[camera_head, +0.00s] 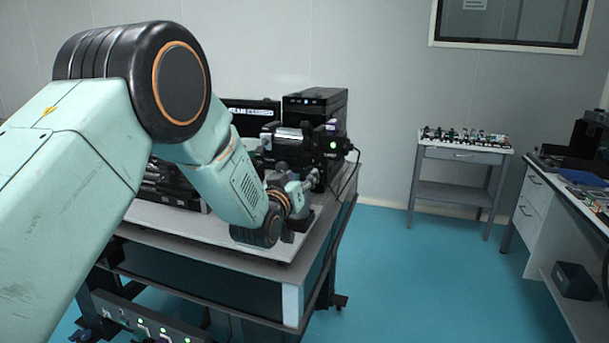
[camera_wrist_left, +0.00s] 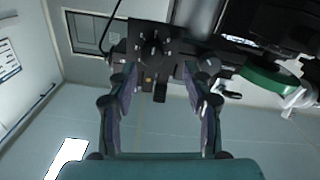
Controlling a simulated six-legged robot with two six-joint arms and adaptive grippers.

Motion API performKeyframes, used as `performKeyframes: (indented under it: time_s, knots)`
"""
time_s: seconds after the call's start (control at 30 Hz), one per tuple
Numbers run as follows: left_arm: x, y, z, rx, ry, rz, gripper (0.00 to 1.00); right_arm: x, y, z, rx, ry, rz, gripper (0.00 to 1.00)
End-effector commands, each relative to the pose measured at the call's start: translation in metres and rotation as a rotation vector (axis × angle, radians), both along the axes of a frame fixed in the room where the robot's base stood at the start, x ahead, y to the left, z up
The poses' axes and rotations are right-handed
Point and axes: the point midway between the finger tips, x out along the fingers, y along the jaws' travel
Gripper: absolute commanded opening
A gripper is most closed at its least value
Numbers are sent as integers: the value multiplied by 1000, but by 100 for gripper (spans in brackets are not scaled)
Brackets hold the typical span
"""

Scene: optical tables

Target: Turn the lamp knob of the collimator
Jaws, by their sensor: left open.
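The collimator (camera_head: 300,139) is a black, tube-like instrument with a silver section, lying on the optical table. A green light glows on its dark end housing. My left gripper (camera_head: 300,188) is just below and in front of that end, mostly hidden by my own wrist. In the left wrist view my left gripper (camera_wrist_left: 160,80) is open, its two fingers well apart with nothing between them. A dark housing with small round knobs (camera_wrist_left: 152,48) shows past the fingertips. I cannot tell which one is the lamp knob. My right gripper is not in view.
The optical table (camera_head: 220,238) has a pale top, with black boxes behind the collimator. Cables hang at its right end. A small grey cart (camera_head: 465,154) with several small parts stands by the wall. A workbench (camera_head: 535,190) is at right. The blue floor between is clear.

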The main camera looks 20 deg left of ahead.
Motion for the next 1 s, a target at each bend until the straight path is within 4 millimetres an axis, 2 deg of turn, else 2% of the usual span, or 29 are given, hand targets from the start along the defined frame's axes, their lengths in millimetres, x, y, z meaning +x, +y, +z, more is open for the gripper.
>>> performKeyframes:
  time_s: [0.23, 0.63, 1.0]
  knots:
    - [21, -3, -1, 0, 1, -3, 50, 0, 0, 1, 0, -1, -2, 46]
    - [24, -7, -1, 0, 1, -3, 50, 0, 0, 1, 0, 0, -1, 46]
    - [24, -6, -1, 0, 1, -3, 18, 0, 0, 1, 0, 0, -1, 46]
